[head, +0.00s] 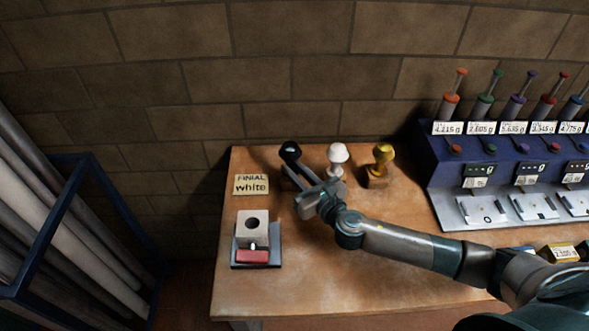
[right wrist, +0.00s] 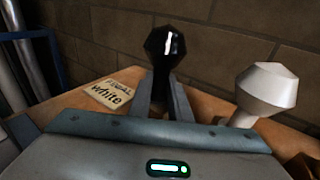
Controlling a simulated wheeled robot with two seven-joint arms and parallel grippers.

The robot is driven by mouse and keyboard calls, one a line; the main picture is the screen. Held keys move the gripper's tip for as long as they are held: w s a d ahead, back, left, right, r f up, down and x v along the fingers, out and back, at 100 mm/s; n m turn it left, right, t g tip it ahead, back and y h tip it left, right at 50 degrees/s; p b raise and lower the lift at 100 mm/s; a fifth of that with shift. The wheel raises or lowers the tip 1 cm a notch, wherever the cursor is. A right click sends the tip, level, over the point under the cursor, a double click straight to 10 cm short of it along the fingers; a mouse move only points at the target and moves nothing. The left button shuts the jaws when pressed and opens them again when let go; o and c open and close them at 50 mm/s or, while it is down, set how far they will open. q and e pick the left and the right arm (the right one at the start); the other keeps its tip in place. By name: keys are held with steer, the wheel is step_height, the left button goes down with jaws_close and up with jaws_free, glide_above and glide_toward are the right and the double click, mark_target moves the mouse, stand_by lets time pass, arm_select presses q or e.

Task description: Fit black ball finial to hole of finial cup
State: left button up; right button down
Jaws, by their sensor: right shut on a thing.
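The black ball finial (head: 290,151) is at the back left of the bench, upright. My right gripper (head: 295,175) is shut on its stem below the ball; in the right wrist view the black finial (right wrist: 165,45) stands between the two fingers (right wrist: 163,105). Whether its lower end still rests in a stand is hidden by the gripper. The finial cup (head: 252,226) is a pale block with a dark round hole in its top, front left of the gripper. It sits on a dark plate with a red block at its front. My left gripper is out of view.
A white finial (head: 338,155) and a yellow finial (head: 383,157) stand right of the gripper. A card (head: 251,184) reads "FINIAL white". A blue rack (head: 445,165) with coloured plungers stands at right. The bench front (head: 330,285) is clear.

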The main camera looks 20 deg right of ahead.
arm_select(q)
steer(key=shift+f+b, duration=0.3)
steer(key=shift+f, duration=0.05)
arm_select(e)
steer(key=shift+f, duration=0.45)
steer(key=c, duration=1.6)
jaws_free()
steer(key=shift+o, duration=0.2)
